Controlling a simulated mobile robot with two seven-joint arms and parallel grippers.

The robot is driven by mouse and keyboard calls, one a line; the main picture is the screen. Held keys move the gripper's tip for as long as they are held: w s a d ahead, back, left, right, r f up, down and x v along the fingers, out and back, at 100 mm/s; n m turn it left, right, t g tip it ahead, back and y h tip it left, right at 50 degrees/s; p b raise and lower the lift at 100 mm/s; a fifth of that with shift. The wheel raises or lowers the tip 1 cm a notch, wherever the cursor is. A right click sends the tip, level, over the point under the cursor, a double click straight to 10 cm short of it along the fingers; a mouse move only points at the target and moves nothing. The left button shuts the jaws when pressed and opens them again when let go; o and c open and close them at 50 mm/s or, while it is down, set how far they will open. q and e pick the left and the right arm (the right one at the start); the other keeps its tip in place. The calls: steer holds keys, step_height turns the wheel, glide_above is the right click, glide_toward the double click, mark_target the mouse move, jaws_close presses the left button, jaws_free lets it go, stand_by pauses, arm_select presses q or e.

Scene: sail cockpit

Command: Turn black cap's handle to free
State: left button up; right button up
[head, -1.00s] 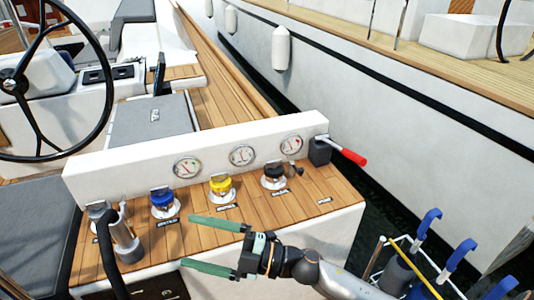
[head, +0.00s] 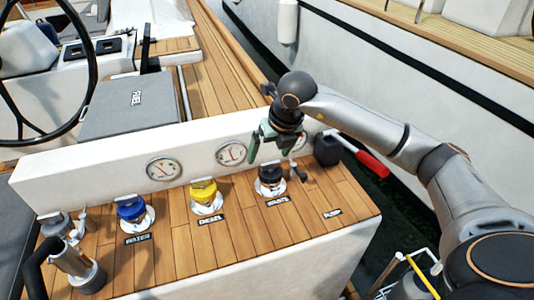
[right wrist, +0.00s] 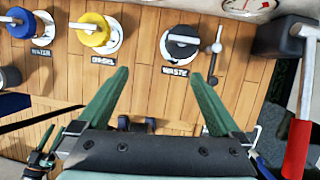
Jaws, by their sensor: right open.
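The black cap (head: 270,182) sits in its pale round deck flange above the WASTE label, third in the row of caps. In the right wrist view the black cap (right wrist: 182,42) shows a grey handle bar across it, beyond my fingertips. My right gripper (head: 271,150) is open and empty, above and just behind the cap in the head view. Its two green fingers (right wrist: 160,85) point towards the cap and appear apart from it. What seems to be my left gripper (right wrist: 42,150) shows small at the lower left of the right wrist view; its jaws are unclear.
A small metal lever (right wrist: 214,50) stands close right of the black cap. A red-handled lever (head: 368,162) is farther right. Yellow (head: 204,194) and blue (head: 131,209) caps stand left. A white wall with gauges (head: 164,169) runs behind.

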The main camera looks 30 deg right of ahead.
mark_target(271, 163)
arm_select(q)
steer(key=shift+d+f, duration=0.1)
steer(key=shift+f, duration=0.2)
arm_select(e)
steer(key=shift+m+h, duration=0.3)
steer(key=shift+h, duration=0.3)
steer(key=w+d+f, duration=0.1)
steer(key=w+f, duration=0.1)
steer(key=f, duration=0.1)
steer(key=w+d+f, duration=0.1)
steer(key=w+f, duration=0.1)
steer(key=f, duration=0.1)
steer(key=w+d+f, duration=0.2)
steer(key=f, duration=0.2)
steer(key=shift+d+f, duration=0.1)
steer(key=c, duration=1.3)
arm_select(q)
steer(key=shift+w+d+r, duration=0.1)
steer(key=shift+w, duration=0.05)
